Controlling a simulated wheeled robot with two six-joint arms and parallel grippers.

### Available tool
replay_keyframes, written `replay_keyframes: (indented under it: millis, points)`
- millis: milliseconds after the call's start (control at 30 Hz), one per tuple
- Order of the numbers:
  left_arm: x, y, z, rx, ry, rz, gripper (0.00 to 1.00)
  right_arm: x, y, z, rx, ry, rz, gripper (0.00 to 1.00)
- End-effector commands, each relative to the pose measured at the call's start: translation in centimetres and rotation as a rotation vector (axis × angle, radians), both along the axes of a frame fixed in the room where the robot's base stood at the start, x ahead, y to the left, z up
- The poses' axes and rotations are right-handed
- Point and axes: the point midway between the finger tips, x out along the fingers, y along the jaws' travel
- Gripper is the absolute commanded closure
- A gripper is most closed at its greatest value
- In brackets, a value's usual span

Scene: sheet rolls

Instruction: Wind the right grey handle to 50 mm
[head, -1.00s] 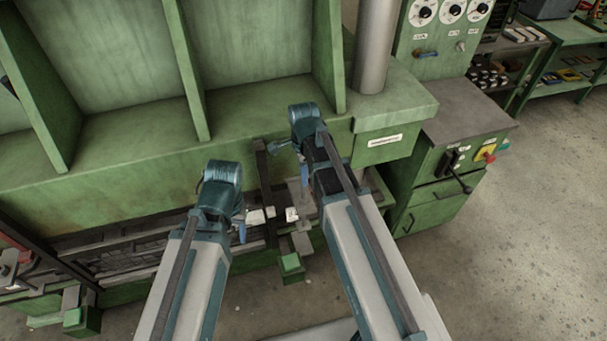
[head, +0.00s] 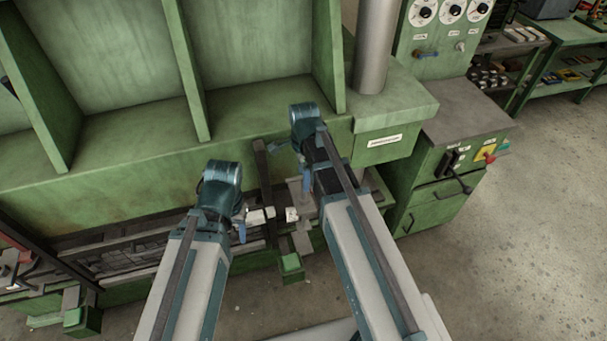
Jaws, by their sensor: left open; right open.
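The green sheet roll machine (head: 150,170) stands in front of me. I cannot clearly pick out the right grey handle; small grey parts (head: 302,240) sit at its front, below and between my arms, partly hidden by my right arm. My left gripper (head: 241,222) is open, pointing down in front of the machine, beside small pale pieces. My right gripper (head: 303,172) is open, higher and further right, against the machine's front face in the picture. Its fingers are mostly hidden by its wrist, and I cannot tell whether it touches anything.
A green block (head: 290,264) projects at the front below the grey parts, and another (head: 83,320) at the lower left. A green control cabinet (head: 430,195) with a black lever (head: 459,180) stands at the right. Concrete floor (head: 520,250) is clear at the right.

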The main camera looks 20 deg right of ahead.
Motion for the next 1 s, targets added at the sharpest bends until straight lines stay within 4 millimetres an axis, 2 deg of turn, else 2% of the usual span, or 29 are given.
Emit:
replay_keyframes:
  millis: [833,1000]
  points:
    - [0.0,0.0,9.3,-0.001,0.0,0.005,0.5,0.0,0.0,9.3,0.0,0.0,0.0,0.25]
    - [0.0,0.0,10.2,-0.002,0.0,0.008,0.5,0.0,0.0,10.2,0.0,0.0,0.0,0.25]
